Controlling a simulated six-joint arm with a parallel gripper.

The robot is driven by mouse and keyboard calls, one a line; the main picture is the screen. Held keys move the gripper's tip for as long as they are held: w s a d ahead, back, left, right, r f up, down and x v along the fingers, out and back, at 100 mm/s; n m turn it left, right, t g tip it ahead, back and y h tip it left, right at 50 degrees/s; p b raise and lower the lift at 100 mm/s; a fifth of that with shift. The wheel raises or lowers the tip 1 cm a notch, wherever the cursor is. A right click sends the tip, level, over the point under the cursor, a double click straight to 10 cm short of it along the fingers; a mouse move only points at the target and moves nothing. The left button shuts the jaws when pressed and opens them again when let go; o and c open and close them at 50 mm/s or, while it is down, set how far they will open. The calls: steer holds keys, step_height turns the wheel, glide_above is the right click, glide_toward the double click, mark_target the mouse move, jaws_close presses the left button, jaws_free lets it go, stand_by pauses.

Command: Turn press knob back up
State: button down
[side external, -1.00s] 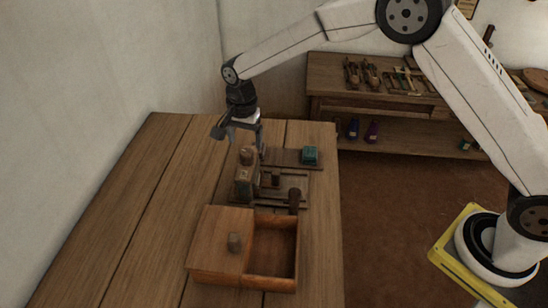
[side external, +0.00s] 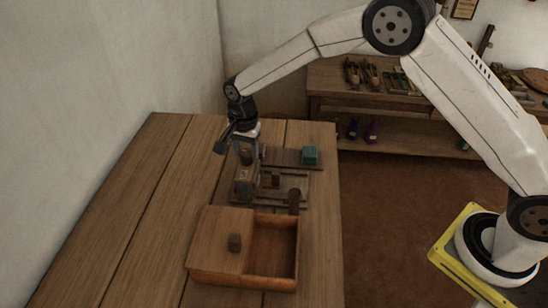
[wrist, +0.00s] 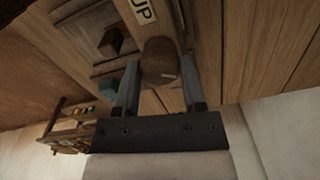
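The press is a small wooden block unit on the table, with its upright post (side external: 245,187) below my gripper. The press knob (wrist: 160,60) is a rounded brown wooden piece in the wrist view. A pale label reading "UP" (wrist: 144,12) is beside it. In the side view my gripper (side external: 246,160) points down over the post and hides the knob.
A wooden box (side external: 215,277) with a half-open lid stands in front of the press. A teal block (side external: 310,155) lies behind right. The table's left side is clear.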

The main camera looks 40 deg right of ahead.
steer(key=shift+n, duration=0.3)
steer(key=n, duration=1.7)
steer(key=shift+n, duration=0.3)
steer(key=n, duration=0.5)
steer(key=shift+n, duration=0.4)
steer(key=shift+c, duration=0.7)
jaws_free()
